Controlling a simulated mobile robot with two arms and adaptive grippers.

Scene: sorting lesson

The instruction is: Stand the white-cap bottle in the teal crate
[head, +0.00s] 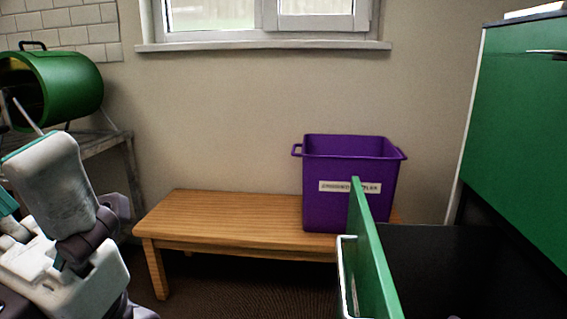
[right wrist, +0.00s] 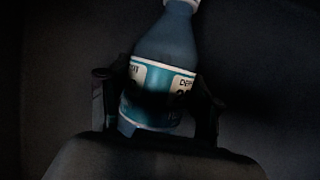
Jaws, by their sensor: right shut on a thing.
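The white-cap bottle (right wrist: 165,45) fills the middle of the right wrist view. It has a dark blue body and a teal and white label, and only the lower edge of its white cap (right wrist: 183,3) shows at the top edge. My right gripper (right wrist: 158,105) is shut on the bottle around its label, one finger on each side. The bottle leans slightly in that picture. The right gripper and bottle do not show in the head view. Part of my left arm is at the left of the head view, but its gripper is not visible. I see no teal crate.
A purple bin (head: 345,209) with a white label stands on a wooden bench (head: 240,215) below the window. A green panel (head: 372,260) stands upright in front of it, beside a dark surface (head: 440,265) and a green cabinet (head: 520,130). A green drum (head: 70,88) sits on a grey stand at left.

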